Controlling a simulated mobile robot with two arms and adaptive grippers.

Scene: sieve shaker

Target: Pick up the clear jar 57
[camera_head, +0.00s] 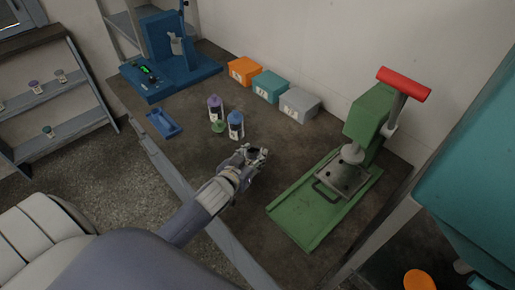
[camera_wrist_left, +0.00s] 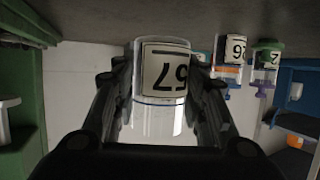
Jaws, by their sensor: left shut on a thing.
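The clear jar 57 stands between the fingers of my left gripper in the left wrist view (camera_wrist_left: 160,120), which shows it upside down. Its pale label reads 57, and its lower body is transparent. My left gripper (camera_wrist_left: 164,95) is shut on the jar, with a dark finger on each side. In the head view my left gripper (camera_head: 257,153) is over the brown table, right of the other jars; the jar is mostly hidden there by the fingers. I cannot tell whether the jar touches the table. My right gripper is not in view.
Orange (camera_head: 242,71), teal (camera_head: 270,86) and grey (camera_head: 299,105) boxes line the wall. A green press (camera_head: 310,215) stands right, a blue machine (camera_head: 170,60) at the back left.

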